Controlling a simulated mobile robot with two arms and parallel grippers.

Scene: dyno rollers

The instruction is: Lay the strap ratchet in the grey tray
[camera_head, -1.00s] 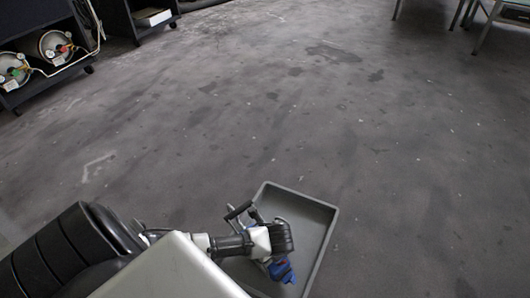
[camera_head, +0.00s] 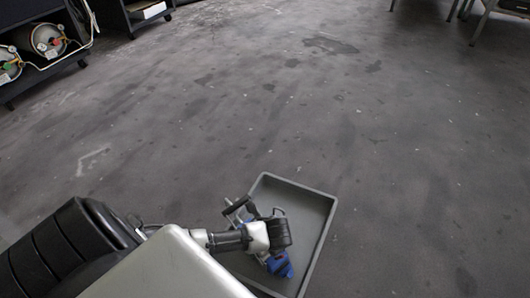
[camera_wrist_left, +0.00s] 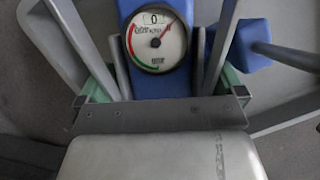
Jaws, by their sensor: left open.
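The grey tray (camera_head: 318,243) lies on the floor at the lower middle of the head view. My left gripper (camera_head: 276,252) is over its left part, pointing down, and it is open. A blue device (camera_head: 281,265) shows at the gripper's tip. In the left wrist view the blue device (camera_wrist_left: 158,82) has a round dial gauge and sits between the spread fingers of my left gripper (camera_wrist_left: 150,45). I cannot tell whether the fingers touch it. A black-handled metal piece (camera_head: 238,206) shows beside the gripper; I cannot tell whether it is the strap ratchet. My right gripper is out of view.
A dark wheeled cart (camera_head: 52,66) holding round gauges stands at the far left, and another dark unit (camera_head: 148,14) stands behind it. Metal legs (camera_head: 482,24) stand at the upper right. The wide grey floor (camera_head: 330,110) between them is clear.

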